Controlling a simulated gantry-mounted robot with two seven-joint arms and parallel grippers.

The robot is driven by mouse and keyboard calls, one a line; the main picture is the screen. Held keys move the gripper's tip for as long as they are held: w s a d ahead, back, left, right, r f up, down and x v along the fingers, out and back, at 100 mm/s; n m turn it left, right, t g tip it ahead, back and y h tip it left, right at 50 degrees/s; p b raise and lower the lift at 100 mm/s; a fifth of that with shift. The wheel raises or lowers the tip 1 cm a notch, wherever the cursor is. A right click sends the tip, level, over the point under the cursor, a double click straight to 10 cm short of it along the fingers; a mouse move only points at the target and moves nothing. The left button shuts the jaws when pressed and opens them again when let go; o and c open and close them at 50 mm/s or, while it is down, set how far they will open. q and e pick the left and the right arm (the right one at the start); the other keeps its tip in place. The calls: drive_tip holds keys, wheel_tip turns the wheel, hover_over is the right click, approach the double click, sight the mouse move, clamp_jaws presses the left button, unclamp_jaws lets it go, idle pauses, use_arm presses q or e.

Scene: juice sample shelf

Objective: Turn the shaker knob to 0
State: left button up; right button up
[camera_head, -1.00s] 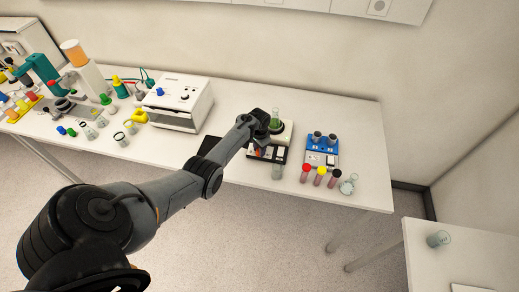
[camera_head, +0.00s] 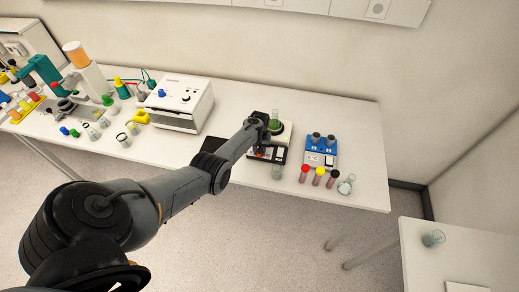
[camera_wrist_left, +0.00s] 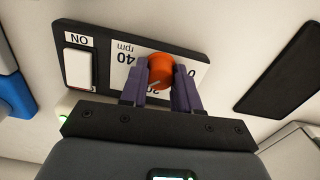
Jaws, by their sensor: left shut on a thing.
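The orange shaker knob (camera_wrist_left: 161,72) sits on a black-framed white dial panel (camera_wrist_left: 122,55) in the left wrist view. Marks "40 rpm", a partly covered "20" and a cut-off "0" show around it. A light pointer line on the knob lies toward the "20" mark. My left gripper (camera_wrist_left: 160,84) has its purple fingers on both sides of the knob, shut on it. In the head view the left gripper (camera_head: 262,146) is at the shaker (camera_head: 284,136), mostly hidden by my arm. A flask with green liquid (camera_head: 274,119) stands on the shaker. My right gripper is not seen.
A white rocker switch (camera_wrist_left: 78,70) marked "ON" is beside the dial. A blue device (camera_head: 321,147) and several capped tubes (camera_head: 318,178) stand right of the shaker. A white instrument (camera_head: 180,102) stands to its left. Clear table lies at the far right.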

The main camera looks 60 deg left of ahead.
use_arm(q)
drive_tip(key=n, duration=0.3)
drive_tip(key=shift+n, duration=0.3)
drive_tip(key=n, duration=0.3)
drive_tip(key=shift+n, duration=0.3)
drive_tip(key=n+b, duration=0.1)
drive_tip(key=n, duration=0.2)
drive_tip(key=shift+n, duration=0.4)
drive_tip(key=n+b, duration=0.1)
drive_tip(key=n, duration=0.2)
drive_tip(key=shift+w+f+n+b, duration=0.1)
drive_tip(key=shift+n+b, duration=0.2)
drive_tip(key=shift+b, duration=0.05)
drive_tip(key=n+b, duration=0.1)
drive_tip(key=n, duration=0.2)
drive_tip(key=shift+n+b, duration=0.3)
drive_tip(key=shift+b, duration=0.05)
drive_tip(key=n+b, duration=0.1)
drive_tip(key=n, duration=0.1)
drive_tip(key=shift+n+b, duration=0.3)
drive_tip(key=n+b, duration=0.3)
drive_tip(key=n, duration=0.1)
drive_tip(key=shift+n+b, duration=0.65)
drive_tip(key=shift+n, duration=0.55)
